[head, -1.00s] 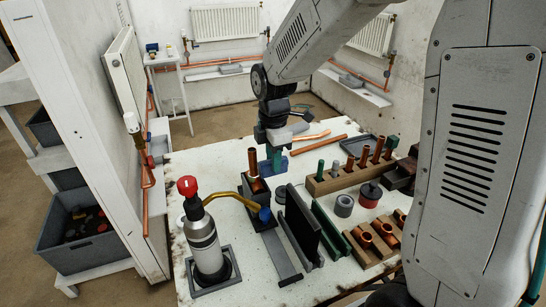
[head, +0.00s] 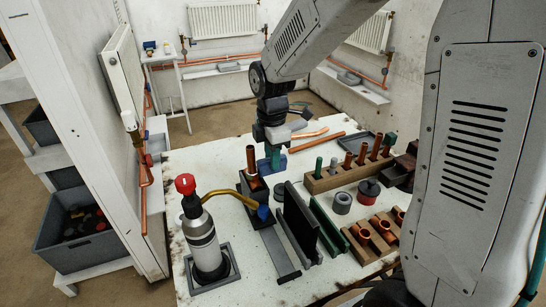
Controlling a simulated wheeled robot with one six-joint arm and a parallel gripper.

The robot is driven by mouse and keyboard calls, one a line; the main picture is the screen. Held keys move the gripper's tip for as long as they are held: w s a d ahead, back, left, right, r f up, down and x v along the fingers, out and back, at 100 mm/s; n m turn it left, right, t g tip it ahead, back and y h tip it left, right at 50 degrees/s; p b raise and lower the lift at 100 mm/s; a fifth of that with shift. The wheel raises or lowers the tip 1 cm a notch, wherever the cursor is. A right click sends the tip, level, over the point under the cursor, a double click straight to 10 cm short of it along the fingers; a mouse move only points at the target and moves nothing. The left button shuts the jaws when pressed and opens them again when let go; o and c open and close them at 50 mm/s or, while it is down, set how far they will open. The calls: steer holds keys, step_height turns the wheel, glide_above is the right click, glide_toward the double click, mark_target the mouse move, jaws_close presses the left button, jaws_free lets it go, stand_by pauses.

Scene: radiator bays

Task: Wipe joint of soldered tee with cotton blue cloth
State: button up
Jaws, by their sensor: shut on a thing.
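The soldered copper tee (head: 251,160) stands upright in a dark holder (head: 250,187) near the middle of the white bench. My gripper (head: 273,154) points down just right of the tee and is shut on the blue cloth (head: 275,164). The cloth is close beside the tee's lower part. I cannot tell whether it touches the joint. The fingers partly hide the cloth.
A torch (head: 203,240) with a red cap stands at front left; its brass tube (head: 233,196) reaches toward the holder. Dark upright plates (head: 300,220) stand right of it. A wooden rack (head: 340,179) of copper pipes is at right. A loose copper pipe (head: 317,142) lies behind.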

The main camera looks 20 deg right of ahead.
steer(key=shift+d, duration=0.1)
steer(key=shift+d, duration=1.2)
steer(key=shift+r, duration=3)
